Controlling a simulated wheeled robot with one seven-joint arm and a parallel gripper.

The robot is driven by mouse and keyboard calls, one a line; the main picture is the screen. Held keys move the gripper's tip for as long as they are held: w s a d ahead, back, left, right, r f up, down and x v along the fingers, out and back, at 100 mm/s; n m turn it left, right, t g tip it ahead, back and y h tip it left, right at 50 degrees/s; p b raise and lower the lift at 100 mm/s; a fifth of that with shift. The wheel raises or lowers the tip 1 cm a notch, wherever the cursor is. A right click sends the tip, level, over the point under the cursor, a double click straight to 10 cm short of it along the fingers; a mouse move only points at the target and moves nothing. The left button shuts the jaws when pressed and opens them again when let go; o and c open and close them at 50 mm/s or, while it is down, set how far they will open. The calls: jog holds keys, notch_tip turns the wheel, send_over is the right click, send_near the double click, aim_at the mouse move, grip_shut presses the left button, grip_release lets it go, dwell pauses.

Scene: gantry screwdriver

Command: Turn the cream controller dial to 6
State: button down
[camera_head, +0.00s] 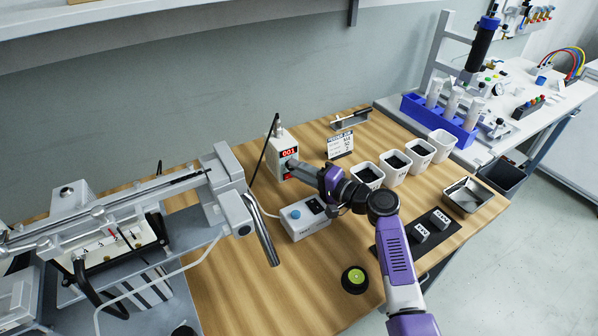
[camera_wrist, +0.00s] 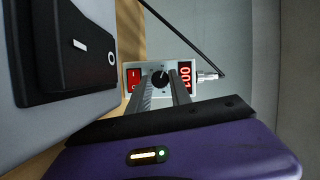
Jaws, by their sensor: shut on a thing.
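The cream controller (camera_head: 278,152) stands on the wooden table near the wall, with a red display that appears to read 001. In the wrist view its front face (camera_wrist: 198,68) shows sideways, with a black round dial (camera_wrist: 160,77), a red switch (camera_wrist: 134,78) and the red display (camera_wrist: 185,77). My gripper (camera_head: 292,164) reaches the controller's front from the right. In the wrist view my gripper's two fingers (camera_wrist: 162,88) are shut on the dial, one on each side. The number the dial points to is too small to read.
A white box with a blue knob (camera_head: 297,214) stands just in front of the controller. A small sign (camera_head: 340,145) and several white bins (camera_head: 397,168) are to the right. A gantry arm (camera_head: 120,205) is at left. A black-and-green button (camera_head: 354,280) sits on the front table area.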

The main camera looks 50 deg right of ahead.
dwell(0.3)
jog(key=c, duration=1.2)
grip_release()
jog(key=shift+o, duration=0.2)
jog(key=o, duration=0.5)
notch_tip(320, 180, up, 9)
jog(key=shift+w+d+f+p, duration=0.1)
jog(key=shift+w+f+p, duration=0.05)
jog(key=shift+p, duration=0.75)
jog(key=shift+c, duration=0.2)
jog(key=r+p, duration=0.1)
jog(key=r, duration=1)
jog(key=shift+s+r, duration=0.15)
jog(key=shift+s, duration=0.05)
jog(key=c, duration=0.5)
jog(key=shift+o, duration=0.2)
jog(key=shift+p, duration=0.3)
